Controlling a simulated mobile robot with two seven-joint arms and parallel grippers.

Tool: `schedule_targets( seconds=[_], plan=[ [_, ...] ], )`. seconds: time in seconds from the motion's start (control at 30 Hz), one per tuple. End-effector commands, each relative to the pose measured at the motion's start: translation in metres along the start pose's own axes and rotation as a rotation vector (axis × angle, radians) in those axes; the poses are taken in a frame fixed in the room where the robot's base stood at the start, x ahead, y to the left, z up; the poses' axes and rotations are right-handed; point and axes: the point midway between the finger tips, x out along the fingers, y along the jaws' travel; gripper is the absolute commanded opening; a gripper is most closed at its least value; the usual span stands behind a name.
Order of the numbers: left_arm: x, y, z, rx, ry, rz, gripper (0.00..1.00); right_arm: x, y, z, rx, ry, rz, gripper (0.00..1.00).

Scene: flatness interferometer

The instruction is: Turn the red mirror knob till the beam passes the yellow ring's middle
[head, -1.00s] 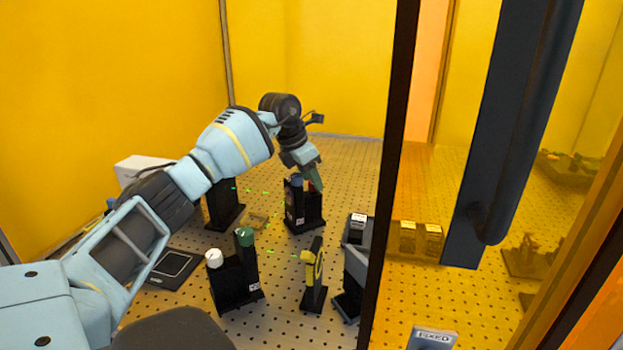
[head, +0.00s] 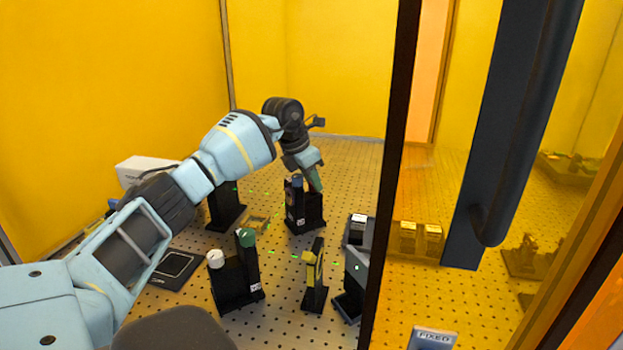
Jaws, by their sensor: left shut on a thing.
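My left gripper (head: 316,182) reaches down from behind onto the top of a black mirror mount (head: 304,212). It is shut at the place of the red knob, which its fingers hide from view. A blue knob (head: 296,181) stands beside it on the same mount. The yellow ring (head: 318,269) is on a black stand in front, seen nearly edge-on, so its middle is hard to see. Green beam dashes (head: 271,253) run toward the ring's yellow upper part. A pale green spot (head: 357,267) shows on the grey block right of the ring. My right gripper is not in view.
A dark door frame (head: 390,170) with a large handle crosses the right side. A white box (head: 143,168) stands behind my left arm.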

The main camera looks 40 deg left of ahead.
Motion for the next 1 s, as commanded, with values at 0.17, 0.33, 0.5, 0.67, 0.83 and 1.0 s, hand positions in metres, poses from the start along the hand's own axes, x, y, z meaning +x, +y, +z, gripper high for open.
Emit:
schedule_targets(
  seconds=[0.17,0.33,0.5,0.67,0.83,1.0],
  plan=[
    [-0.005,-0.001,0.002,-0.074,-0.005,0.032,0.02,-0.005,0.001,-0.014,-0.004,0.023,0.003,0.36],
    [-0.007,-0.002,0.003,-0.189,-0.007,0.08,0.02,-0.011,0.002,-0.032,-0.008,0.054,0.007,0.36],
    [-0.007,-0.003,0.003,-0.321,-0.008,0.134,0.02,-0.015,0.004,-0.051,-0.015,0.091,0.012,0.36],
    [-0.006,-0.004,0.003,-0.437,-0.007,0.182,0.02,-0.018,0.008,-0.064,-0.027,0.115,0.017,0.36],
    [-0.004,-0.004,0.003,-0.537,-0.006,0.223,0.02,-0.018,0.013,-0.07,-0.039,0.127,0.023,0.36],
    [-0.003,-0.004,0.003,-0.607,-0.005,0.252,0.02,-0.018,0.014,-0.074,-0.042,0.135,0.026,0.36]
  ],
)
